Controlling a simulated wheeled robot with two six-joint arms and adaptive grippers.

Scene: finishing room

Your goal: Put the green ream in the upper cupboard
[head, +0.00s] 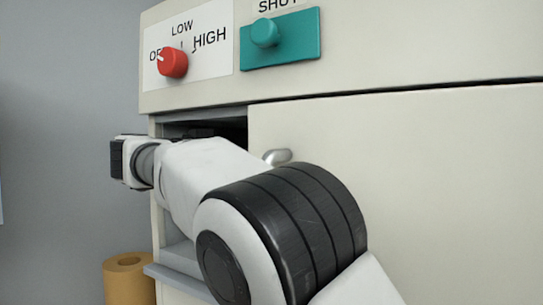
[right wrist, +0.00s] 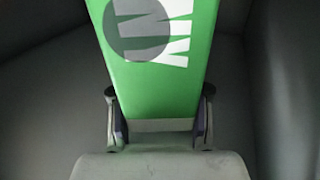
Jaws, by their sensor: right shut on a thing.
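The green ream (right wrist: 155,85) has white lettering and a grey disc on its face. In the right wrist view it stands between the two fingers of my right gripper (right wrist: 159,93), which is shut on it. Dark grey walls surround it on both sides. In the head view my right arm reaches across to the left in front of a cream cabinet (head: 420,180) with a dark opening (head: 225,127) below its panel. The right gripper and the ream are hidden there. I cannot tell which compartment is the upper cupboard. My left gripper is not in view.
The cabinet's panel carries a red dial (head: 173,63) and a teal block with a round knob (head: 265,33). A metal handle (head: 278,156) sits on the cream door beside the opening. A brown roll (head: 129,278) stands at lower left.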

